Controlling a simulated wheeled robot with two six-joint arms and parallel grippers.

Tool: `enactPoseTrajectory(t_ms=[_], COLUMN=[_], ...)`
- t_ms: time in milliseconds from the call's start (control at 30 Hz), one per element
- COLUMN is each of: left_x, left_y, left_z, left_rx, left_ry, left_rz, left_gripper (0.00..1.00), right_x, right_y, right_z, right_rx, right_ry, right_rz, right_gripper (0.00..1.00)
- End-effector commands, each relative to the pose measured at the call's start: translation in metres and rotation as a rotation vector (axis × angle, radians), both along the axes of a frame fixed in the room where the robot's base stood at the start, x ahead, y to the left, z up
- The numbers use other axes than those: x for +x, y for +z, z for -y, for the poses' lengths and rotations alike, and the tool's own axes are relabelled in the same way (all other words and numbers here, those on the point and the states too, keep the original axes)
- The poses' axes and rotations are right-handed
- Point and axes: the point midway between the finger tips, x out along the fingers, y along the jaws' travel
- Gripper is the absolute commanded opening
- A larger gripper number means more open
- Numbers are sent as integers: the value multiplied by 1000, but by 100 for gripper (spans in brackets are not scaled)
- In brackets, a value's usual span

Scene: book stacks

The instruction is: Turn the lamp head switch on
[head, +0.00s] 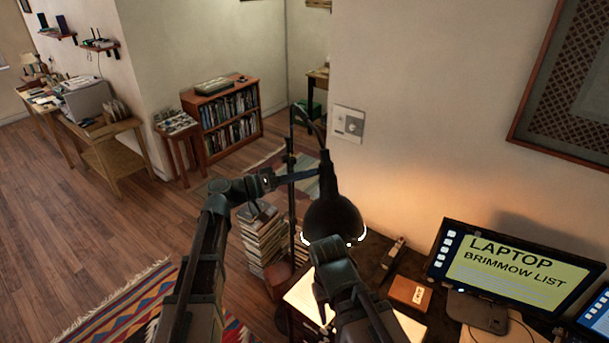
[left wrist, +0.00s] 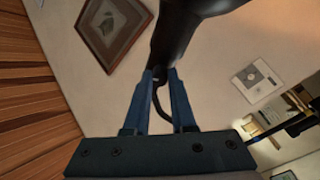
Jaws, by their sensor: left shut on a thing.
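The black desk lamp's head (head: 333,218) hangs from its arm with the opening down. Its lower rim glows white, and warm light falls on the wall and desk. In the left wrist view the lamp head (left wrist: 185,28) fills the top middle. My left gripper (head: 316,173) reaches in from the left to the narrow neck on top of the lamp head. Its fingertips (left wrist: 161,74) are shut on a small dark part there, which looks like the switch; the fingers mostly hide it. My right arm (head: 345,270) stands just below and in front of the lamp head; its gripper does not show.
The lamp's pole (head: 291,205) stands close beside my left gripper. A monitor (head: 500,262) stands on the desk at right. A small brown box (head: 410,293) lies on the desk. A book stack (head: 263,243) stands on the floor left of the lamp. Open floor lies further left.

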Motion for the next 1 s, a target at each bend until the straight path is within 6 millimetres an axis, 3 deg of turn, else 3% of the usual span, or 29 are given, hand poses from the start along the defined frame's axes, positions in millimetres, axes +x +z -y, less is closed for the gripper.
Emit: enactPoseTrajectory(t_ms=[67, 100, 233, 633, 1000], left_x=[0, 1, 0, -2, -29], left_y=[1, 1, 1, 0, -3], left_z=[0, 0, 0, -7, -77], left_rx=[-4, -4, -3, -2, -2], left_ry=[2, 2, 1, 3, 6], left_rz=[1, 1, 0, -1, -1], left_gripper=[0, 29, 52, 54, 54], right_x=[0, 0, 0, 0, 0], right_y=[0, 0, 0, 0, -3], right_z=[0, 0, 0, 0, 0], right_rx=[0, 0, 0, 0, 0], right_ry=[0, 0, 0, 0, 2], right_rz=[0, 0, 0, 0, 0], right_gripper=[50, 50, 50, 50, 50])
